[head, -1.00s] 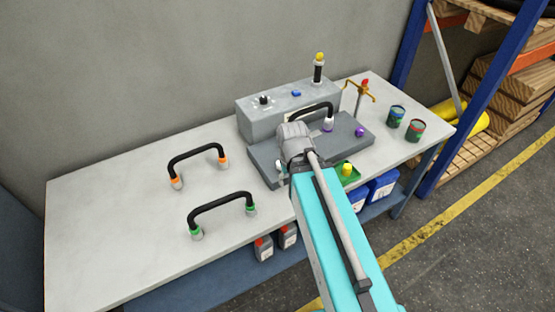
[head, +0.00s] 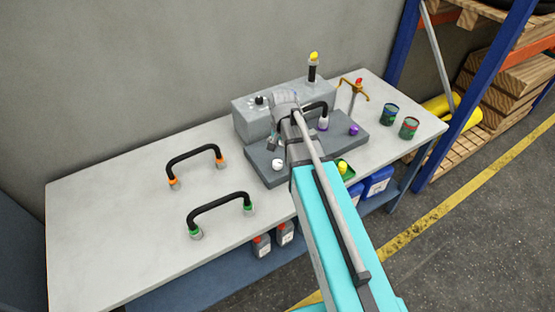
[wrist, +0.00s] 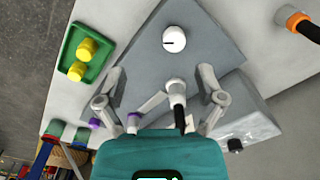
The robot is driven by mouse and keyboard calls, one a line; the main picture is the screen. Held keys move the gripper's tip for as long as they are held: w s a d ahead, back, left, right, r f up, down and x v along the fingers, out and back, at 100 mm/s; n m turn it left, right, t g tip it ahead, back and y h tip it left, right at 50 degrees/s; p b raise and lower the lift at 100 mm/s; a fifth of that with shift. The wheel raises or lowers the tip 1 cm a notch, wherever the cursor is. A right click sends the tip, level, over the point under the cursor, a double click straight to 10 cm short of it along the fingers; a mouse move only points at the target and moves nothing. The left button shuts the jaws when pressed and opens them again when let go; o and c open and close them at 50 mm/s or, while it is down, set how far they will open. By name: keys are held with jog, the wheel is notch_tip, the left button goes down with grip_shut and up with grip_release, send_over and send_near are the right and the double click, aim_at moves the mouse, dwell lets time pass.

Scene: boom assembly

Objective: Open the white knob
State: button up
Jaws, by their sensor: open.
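The white knob (wrist: 176,41) is round with a dark mark on its face and sits on the grey plate (wrist: 215,45). In the head view the knob (head: 278,164) is on the plate's left part. My gripper (wrist: 161,72) has its fingers spread. The knob lies beyond the fingertips in the wrist view, with no finger touching it. The white end (wrist: 177,90) of a black hose shows between the fingers; I cannot tell whether they touch it. In the head view my arm hides part of the plate and hose.
A grey box (head: 252,121) with a black knob stands behind the plate. A purple knob (head: 353,129) is on the plate's right. A green tray (wrist: 68,55) holds yellow pieces. Black hoses with orange ends (head: 174,184) and green ends (head: 195,233) lie left.

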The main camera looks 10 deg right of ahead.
jog(key=r+m, duration=0.1)
jog(key=m, duration=0.1)
send_over(278, 162)
jog(key=shift+p, duration=0.3)
jog(key=shift+s+f, duration=0.1)
jog(key=shift+f, duration=0.05)
notch_tip(278, 162, down, 13)
jog(key=b, duration=1.3)
jog(key=shift+f+b, duration=0.2)
jog(key=shift+b, duration=0.2)
jog(key=c, duration=1.2)
jog(key=shift+o, duration=0.2)
